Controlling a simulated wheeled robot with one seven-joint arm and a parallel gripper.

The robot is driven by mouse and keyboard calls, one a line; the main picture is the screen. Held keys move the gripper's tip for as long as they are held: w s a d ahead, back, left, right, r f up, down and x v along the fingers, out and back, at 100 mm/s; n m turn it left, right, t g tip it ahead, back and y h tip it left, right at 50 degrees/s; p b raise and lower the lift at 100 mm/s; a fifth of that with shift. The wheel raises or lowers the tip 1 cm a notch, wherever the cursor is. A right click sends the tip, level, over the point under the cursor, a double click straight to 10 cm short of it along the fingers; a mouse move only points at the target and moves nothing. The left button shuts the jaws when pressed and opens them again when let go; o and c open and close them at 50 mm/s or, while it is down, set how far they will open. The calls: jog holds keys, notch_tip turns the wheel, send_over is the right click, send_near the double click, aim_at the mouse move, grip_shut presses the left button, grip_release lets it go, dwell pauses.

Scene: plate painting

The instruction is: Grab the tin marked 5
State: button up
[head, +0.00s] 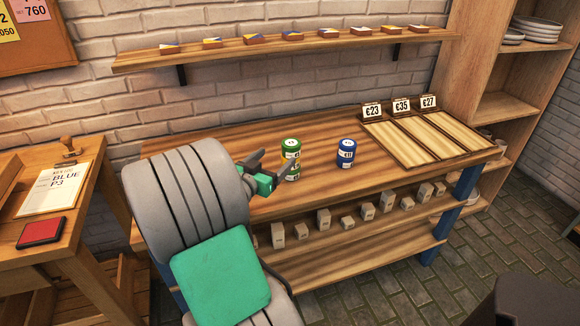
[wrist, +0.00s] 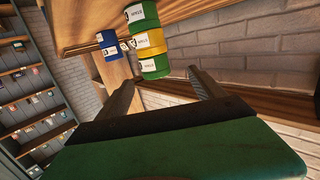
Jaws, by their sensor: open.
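A stack of green and yellow tins (head: 292,146) stands on the workbench, just beyond my gripper (head: 276,163). In the wrist view, its green tin (wrist: 154,65) shows just past and between the tips of my open gripper (wrist: 160,78), with a yellow tin (wrist: 150,43) and another green tin (wrist: 142,14) in line with it. The jaws hold nothing. One finger overlaps the stack in the head view, and I cannot tell if it touches. A blue stack (head: 346,153) stands to the right; it also shows in the wrist view (wrist: 109,42). I cannot make out a 5 on any tin.
Price cards (head: 401,105) stand behind wooden trays (head: 425,140) on the bench's right. Small grey blocks (head: 323,219) sit on the shelf below. A wall shelf (head: 280,45) runs above. A side table at left holds a clipboard (head: 62,188) and red pad (head: 41,232).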

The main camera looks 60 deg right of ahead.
aim_at(292, 142)
jog(key=shift+h, duration=0.6)
jog(key=d, duration=0.3)
jog(key=d+p, duration=0.1)
jog(key=d, duration=0.2)
jog(key=s+d+p, duration=0.1)
jog(key=d, duration=0.2)
jog(key=shift+s+r, duration=0.1)
jog(key=shift+r, duration=0.25)
jog(key=c, duration=1.6)
